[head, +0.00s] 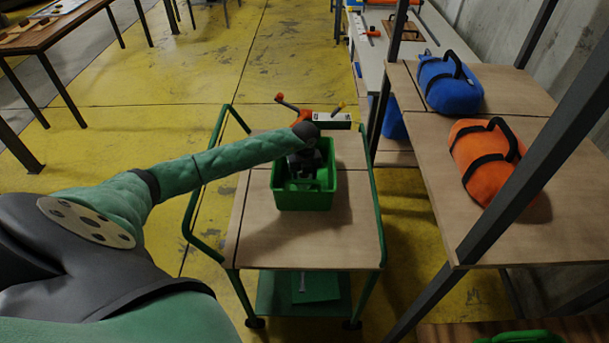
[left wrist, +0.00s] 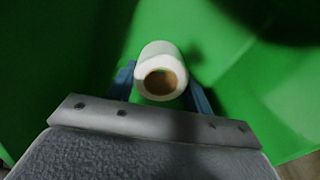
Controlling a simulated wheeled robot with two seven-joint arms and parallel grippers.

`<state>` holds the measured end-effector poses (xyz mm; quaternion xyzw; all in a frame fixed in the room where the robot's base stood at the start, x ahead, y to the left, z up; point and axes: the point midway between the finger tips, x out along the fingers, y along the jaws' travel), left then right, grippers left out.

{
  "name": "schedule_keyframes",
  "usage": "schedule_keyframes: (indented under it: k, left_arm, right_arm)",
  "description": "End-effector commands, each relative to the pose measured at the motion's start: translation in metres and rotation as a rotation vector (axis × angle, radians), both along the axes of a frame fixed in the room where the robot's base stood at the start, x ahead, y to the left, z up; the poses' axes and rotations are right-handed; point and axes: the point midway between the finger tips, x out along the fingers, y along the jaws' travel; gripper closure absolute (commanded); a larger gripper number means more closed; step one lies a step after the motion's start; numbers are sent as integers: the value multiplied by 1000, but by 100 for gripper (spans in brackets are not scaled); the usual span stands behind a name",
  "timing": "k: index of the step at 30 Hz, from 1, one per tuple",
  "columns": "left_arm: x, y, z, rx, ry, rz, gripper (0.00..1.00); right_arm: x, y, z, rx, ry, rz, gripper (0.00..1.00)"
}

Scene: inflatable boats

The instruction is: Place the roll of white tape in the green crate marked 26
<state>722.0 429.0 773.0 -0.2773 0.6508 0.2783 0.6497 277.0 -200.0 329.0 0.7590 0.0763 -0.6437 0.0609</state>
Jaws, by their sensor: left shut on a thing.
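The green crate (head: 305,198) stands on the top of a wooden-topped cart with green rails. My left arm reaches in from the left, and its gripper (head: 302,182) is down inside the crate's opening, partly hidden by the wrist. In the left wrist view the roll of white tape (left wrist: 152,60) sits between the two blue fingers of my left gripper (left wrist: 161,84), which is shut on it. Green crate walls (left wrist: 60,60) surround the roll there. Whether the roll touches the crate floor I cannot tell. No number shows on the crate. My right gripper is not in view.
Orange-handled tools and a black-and-white box (head: 332,120) lie behind the crate. A shelf on the right holds a blue bag (head: 450,84) and an orange bag (head: 484,160); its dark post (head: 520,190) slants beside the cart. The cart top (head: 300,240) before the crate is clear.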

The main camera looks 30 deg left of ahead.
Motion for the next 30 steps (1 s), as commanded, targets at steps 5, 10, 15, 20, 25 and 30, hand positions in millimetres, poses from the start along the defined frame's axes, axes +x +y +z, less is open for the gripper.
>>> schedule_keyframes:
  k: [5,10,15,20,25,30]
  left_arm:
    - [0,0,-2,0,0,0,73]
    - [0,0,-3,0,0,0,73]
    - [0,0,-4,0,0,0,40]
    - [0,0,-4,0,0,0,28]
    - [0,0,-3,0,0,0,28]
    - [0,0,0,0,0,0,28]
  right_arm:
    - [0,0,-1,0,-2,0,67]
    - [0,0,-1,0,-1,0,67]
    - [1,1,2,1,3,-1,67]
    - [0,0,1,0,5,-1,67]
    - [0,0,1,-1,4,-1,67]
    - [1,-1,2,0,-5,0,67]
